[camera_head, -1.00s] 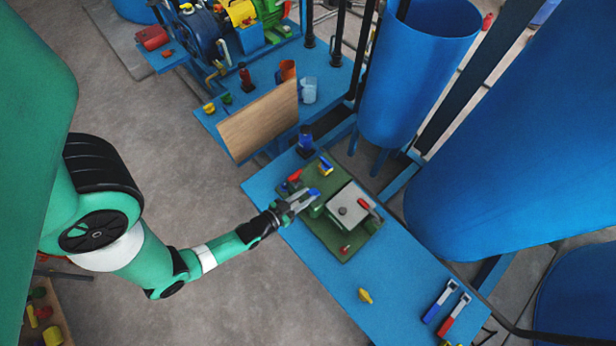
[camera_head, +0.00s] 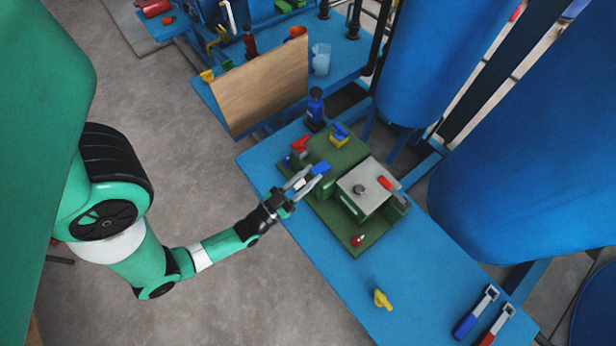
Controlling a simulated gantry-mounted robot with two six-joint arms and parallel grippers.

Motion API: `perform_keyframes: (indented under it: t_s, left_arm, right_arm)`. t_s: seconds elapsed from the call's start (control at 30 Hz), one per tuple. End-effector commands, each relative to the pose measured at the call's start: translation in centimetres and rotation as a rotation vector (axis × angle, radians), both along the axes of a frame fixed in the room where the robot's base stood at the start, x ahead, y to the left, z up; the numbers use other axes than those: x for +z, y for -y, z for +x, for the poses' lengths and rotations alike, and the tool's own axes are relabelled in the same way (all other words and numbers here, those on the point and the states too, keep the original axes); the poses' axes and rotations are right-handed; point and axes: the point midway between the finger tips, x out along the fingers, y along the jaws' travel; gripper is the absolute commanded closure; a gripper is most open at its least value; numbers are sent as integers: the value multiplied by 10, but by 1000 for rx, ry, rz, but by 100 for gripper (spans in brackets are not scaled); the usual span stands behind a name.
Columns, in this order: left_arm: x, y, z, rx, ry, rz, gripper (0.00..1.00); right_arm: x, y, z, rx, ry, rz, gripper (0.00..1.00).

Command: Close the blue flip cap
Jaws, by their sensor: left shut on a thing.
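The blue flip cap (camera_head: 320,167) is at the fingertips of my left gripper (camera_head: 306,178), on the left side of the green plate fixture (camera_head: 333,232). My left gripper is shut on the blue flip cap, and its fingers partly hide it. The cap's hinge and its exact angle are too small to tell. A green block with a grey square lid (camera_head: 364,190) stands to the right of the cap. My right gripper is not in view.
A red-handled part (camera_head: 300,145) and a yellow part with a blue handle (camera_head: 339,134) stand behind the cap. A red-topped part (camera_head: 357,240) is at the plate's front. A yellow piece (camera_head: 382,299) and two handled tools (camera_head: 480,314) lie on the blue table (camera_head: 330,285). Large blue tanks (camera_head: 520,150) stand right.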

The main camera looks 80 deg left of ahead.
Motion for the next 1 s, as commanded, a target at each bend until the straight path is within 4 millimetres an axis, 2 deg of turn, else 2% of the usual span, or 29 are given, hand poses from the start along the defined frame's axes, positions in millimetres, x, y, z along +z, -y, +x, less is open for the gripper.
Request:
perform_keyframes:
  t_s: [0.37, 0.4, 0.53, 0.57, 0.87, 1.0]
  left_arm:
    - [0, 0, 1, 0, 3, 1, 100]
    - [0, 0, 1, 0, 3, 1, 63]
    - [0, 0, 0, 0, 3, 1, 40]
    - [0, 0, 0, 0, 3, 1, 38]
    - [-1, 1, -1, 0, 3, 1, 38]
    - [-7, 8, -14, 0, -1, 0, 38]
  right_arm:
    - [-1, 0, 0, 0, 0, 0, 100]
    - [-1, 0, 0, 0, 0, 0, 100]
    - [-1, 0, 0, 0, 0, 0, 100]
    - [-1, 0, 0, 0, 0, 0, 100]
    - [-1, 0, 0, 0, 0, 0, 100]
    - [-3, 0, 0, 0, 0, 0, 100]
